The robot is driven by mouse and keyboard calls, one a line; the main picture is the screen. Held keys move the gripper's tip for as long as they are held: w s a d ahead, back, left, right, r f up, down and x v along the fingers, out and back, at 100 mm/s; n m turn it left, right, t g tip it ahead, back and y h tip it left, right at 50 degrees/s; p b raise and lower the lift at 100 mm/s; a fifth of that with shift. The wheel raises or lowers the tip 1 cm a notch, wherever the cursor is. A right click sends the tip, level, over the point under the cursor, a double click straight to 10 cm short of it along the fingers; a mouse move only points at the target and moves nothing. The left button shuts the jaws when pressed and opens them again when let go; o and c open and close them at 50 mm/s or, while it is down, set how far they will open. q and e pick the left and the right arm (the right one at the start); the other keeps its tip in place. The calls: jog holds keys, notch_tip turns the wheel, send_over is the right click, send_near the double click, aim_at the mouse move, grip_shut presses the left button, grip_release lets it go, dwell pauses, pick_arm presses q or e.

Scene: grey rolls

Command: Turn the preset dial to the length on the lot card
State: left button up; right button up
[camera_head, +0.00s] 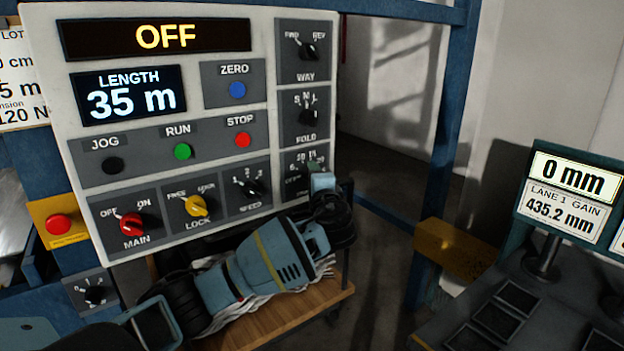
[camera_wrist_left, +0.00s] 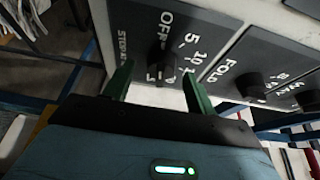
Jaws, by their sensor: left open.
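The preset dial (camera_head: 294,184) is the lowest in the panel's right column and is partly hidden by my left gripper (camera_head: 316,172). In the left wrist view its black knob (camera_wrist_left: 162,62) lies between the two green fingertips, with gaps beside it. That gripper is open. Marks OFF, 5 and 10 show around the knob, but I cannot tell where its pointer sits. The lot card (camera_head: 20,85) is cut off at the left edge; its length line shows only "5 m". The right gripper is not in view.
The panel (camera_head: 265,100) shows OFF and LENGTH 35 m (camera_head: 130,95). The FOLD knob (camera_head: 307,115) is just above the preset dial. A red stop button (camera_head: 60,225) is at left. A wooden cart (camera_head: 275,325) stands below, and gauge displays (camera_head: 570,190) at right.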

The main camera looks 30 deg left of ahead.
pick_arm(q)
jog(key=shift+x, duration=0.8)
jog(key=shift+r, duration=0.1)
jog(key=c, duration=1)
jog(key=shift+w+d+r+m+g+y, duration=0.1)
jog(key=shift+w+m+g+y, duration=0.1)
jog(key=shift+m+g, duration=2.1)
jog(key=shift+w+d+r+m+g+y, duration=0.15)
jog(key=shift+m+g, duration=0.95)
jog(key=shift+m, duration=2.4)
jog(key=shift+w+r+m+g+y, duration=0.2)
jog(key=shift+m+g, duration=1.5)
jog(key=shift+m, duration=1.2)
jog(key=shift+f, duration=0.1)
